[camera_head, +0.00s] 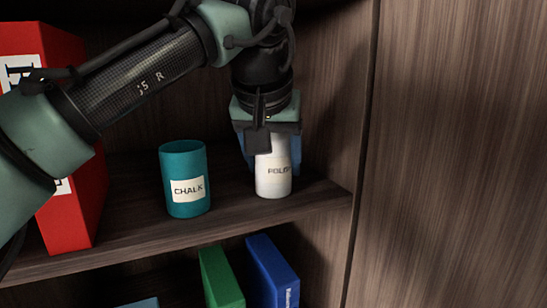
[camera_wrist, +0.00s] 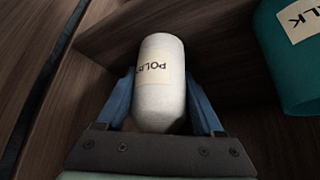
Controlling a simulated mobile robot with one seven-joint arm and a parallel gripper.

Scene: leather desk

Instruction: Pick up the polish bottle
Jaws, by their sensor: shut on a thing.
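The polish bottle (camera_head: 273,182) is white with a pale label and stands upright on the wooden shelf near its right end. My gripper (camera_head: 271,165) is above it, pointing down, with its blue fingers on either side of the bottle and shut on it. In the wrist view the bottle (camera_wrist: 158,85) is between the two fingers (camera_wrist: 158,105). The bottle's upper part is hidden by my gripper in the head view. Its base looks on or very close to the shelf; I cannot tell which.
A teal chalk cup (camera_head: 185,179) stands left of the bottle, apart from it, and shows in the wrist view (camera_wrist: 292,60). A red box (camera_head: 75,205) stands further left. The shelf (camera_head: 225,222) ends at a wooden side panel (camera_head: 450,150). Green (camera_head: 220,277) and blue (camera_head: 272,272) books are below.

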